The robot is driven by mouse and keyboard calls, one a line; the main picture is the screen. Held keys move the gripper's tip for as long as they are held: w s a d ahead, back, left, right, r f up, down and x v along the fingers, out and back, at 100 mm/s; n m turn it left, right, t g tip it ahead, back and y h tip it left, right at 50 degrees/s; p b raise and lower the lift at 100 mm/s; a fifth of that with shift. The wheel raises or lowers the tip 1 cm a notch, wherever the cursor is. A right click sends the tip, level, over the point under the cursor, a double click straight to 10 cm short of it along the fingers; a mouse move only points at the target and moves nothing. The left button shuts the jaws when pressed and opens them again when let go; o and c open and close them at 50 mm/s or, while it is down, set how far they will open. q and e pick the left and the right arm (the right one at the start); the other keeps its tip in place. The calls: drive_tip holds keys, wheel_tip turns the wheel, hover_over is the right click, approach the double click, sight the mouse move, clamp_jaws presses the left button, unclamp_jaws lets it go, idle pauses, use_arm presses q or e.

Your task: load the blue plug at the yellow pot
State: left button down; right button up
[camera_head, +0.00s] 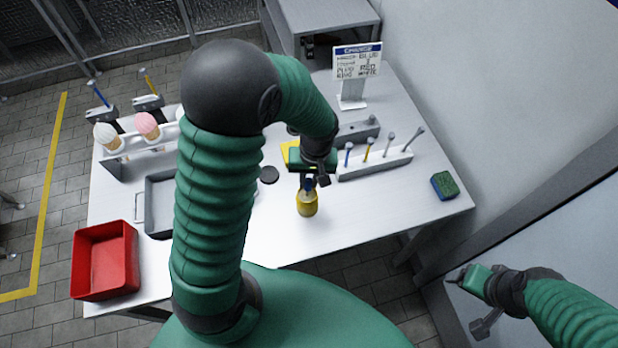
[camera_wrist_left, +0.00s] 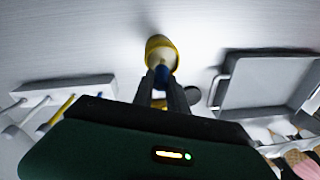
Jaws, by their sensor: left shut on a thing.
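The yellow pot (camera_head: 307,205) stands upright on the white table near its front edge. It also shows in the left wrist view (camera_wrist_left: 161,50). My left gripper (camera_head: 309,181) is right above the pot and points down at it. It is shut on the blue plug (camera_wrist_left: 162,76), which sits between the fingers at the pot's mouth. I cannot tell how far the plug is inside the pot. My right gripper (camera_head: 467,279) hangs off the table at the lower right, away from the pot.
A white rack (camera_head: 375,164) with several coloured rods stands right of the pot. A green-blue sponge (camera_head: 445,185) lies at the right edge. A grey tray (camera_head: 161,205), a red bin (camera_head: 105,262) and an ice-cream cone stand (camera_head: 112,165) are at left. A sign (camera_head: 357,62) stands behind.

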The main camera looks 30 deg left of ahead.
sight(307, 178)
use_arm(q)
wheel_tip(307, 178, up, 3)
drive_tip(key=shift+a+r+p, duration=0.1)
drive_tip(key=shift+r+p, duration=0.05)
drive_tip(key=shift+p, duration=1)
wheel_tip(307, 178, up, 3)
drive_tip(key=p, duration=0.3)
drive_tip(key=shift+r, duration=0.1)
